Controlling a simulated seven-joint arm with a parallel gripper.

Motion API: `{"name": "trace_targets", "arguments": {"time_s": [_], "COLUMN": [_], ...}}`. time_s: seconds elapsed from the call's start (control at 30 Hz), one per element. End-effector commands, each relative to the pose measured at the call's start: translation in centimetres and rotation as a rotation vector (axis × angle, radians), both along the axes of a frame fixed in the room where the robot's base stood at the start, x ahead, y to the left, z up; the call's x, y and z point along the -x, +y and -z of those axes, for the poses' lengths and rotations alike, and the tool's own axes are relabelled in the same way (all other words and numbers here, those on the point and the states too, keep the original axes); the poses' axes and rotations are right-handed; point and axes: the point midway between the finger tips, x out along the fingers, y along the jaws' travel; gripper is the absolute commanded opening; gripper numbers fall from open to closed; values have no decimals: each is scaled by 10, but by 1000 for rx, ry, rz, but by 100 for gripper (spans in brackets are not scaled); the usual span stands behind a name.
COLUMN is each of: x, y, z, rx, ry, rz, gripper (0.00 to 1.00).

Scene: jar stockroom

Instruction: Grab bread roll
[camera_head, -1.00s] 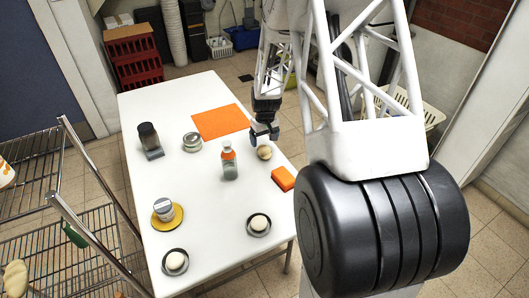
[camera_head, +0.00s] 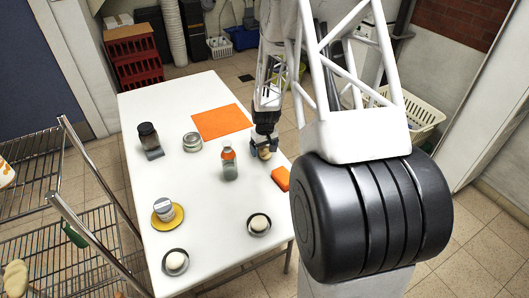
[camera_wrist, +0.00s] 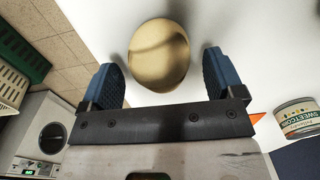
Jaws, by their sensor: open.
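The bread roll (camera_head: 265,153) is a small round tan thing on the white table, near its right edge. In the wrist view the roll (camera_wrist: 158,55) lies just ahead of my gripper, between the lines of the two blue fingers. My gripper (camera_wrist: 165,75) is open, with one finger on each side of the roll and a visible gap on both sides. In the head view my gripper (camera_head: 265,143) is down over the roll and partly hides it.
An orange block (camera_head: 281,178) lies close in front of the roll. A bottle with an orange cap (camera_head: 229,163) stands to its left. An orange mat (camera_head: 221,121), a tin (camera_head: 192,141), a dark jar (camera_head: 149,138) and a yellow plate (camera_head: 176,219) are also on the white table (camera_head: 205,190).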

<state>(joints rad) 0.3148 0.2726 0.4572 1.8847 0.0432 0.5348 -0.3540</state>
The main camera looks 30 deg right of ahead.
Motion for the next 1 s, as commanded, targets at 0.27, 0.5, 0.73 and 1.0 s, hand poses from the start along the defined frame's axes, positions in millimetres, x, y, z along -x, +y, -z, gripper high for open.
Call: {"name": "trace_targets", "arguments": {"time_s": [0.27, 0.5, 0.73, 1.0], "x": [0, 0, 0, 0], "y": [0, 0, 0, 0], "z": [10, 10, 9, 9], "rx": [0, 0, 0, 0], "ry": [0, 0, 0, 0], "rz": [0, 0, 0, 0], "gripper": [87, 87, 84, 43]}}
